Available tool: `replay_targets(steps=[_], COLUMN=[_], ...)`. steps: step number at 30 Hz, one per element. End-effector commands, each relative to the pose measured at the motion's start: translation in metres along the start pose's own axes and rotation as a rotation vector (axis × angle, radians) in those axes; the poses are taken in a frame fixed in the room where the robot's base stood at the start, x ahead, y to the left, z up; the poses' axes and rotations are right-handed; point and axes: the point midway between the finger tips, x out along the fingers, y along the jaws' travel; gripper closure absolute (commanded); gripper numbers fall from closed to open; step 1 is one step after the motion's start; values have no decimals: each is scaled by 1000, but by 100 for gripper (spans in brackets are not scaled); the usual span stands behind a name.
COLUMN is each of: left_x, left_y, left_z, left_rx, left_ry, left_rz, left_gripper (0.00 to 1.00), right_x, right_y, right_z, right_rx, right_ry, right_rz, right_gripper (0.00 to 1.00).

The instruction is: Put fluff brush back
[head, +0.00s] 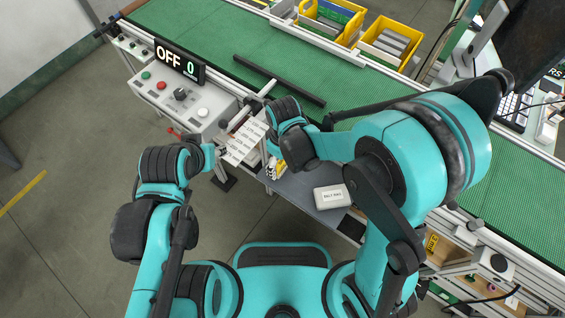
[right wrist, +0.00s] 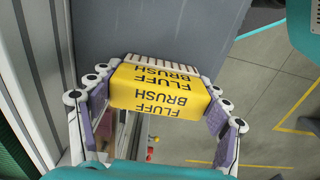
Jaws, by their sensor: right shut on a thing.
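The fluff brush (right wrist: 160,92) is a yellow block with its name in black letters and a pale ribbed strip along its far edge. My right gripper (right wrist: 158,100) is shut on it, with a purple-padded finger at each side. In the head view a little of the yellow brush (head: 281,167) shows below my right wrist, above the near edge of the grey shelf. My left gripper (head: 222,168) is beside a white printed sheet (head: 246,141); its fingers are too hidden to tell their state.
The grey shelf (head: 305,190) carries a white labelled box (head: 331,197). Behind is a green conveyor (head: 225,50) with a black bar (head: 280,80) across it and yellow bins (head: 390,45) beyond. A control box (head: 180,95) with an OFF display stands left.

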Motion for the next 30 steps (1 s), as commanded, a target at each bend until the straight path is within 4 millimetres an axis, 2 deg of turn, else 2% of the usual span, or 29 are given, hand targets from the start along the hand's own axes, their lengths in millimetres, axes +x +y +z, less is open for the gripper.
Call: replay_targets(steps=[9,10,12,23,26,30], left_x=[2,2,1,0,-4,-14], left_y=[0,0,0,0,0,0], left_z=[2,1,1,0,-3,-10], left_rx=[0,0,0,0,0,0], left_ry=[0,0,0,0,0,0], left_rz=[0,0,0,0,0,0], left_gripper=[60,60,60,60,60,60], right_x=[3,2,1,0,-8,-36], right_y=[0,0,0,0,0,0], right_z=[0,0,0,0,0,1], right_rx=[0,0,0,0,0,0], right_ry=[0,0,0,0,0,0], right_rz=[0,0,0,0,0,0], right_gripper=[55,19,3,3,3,3])
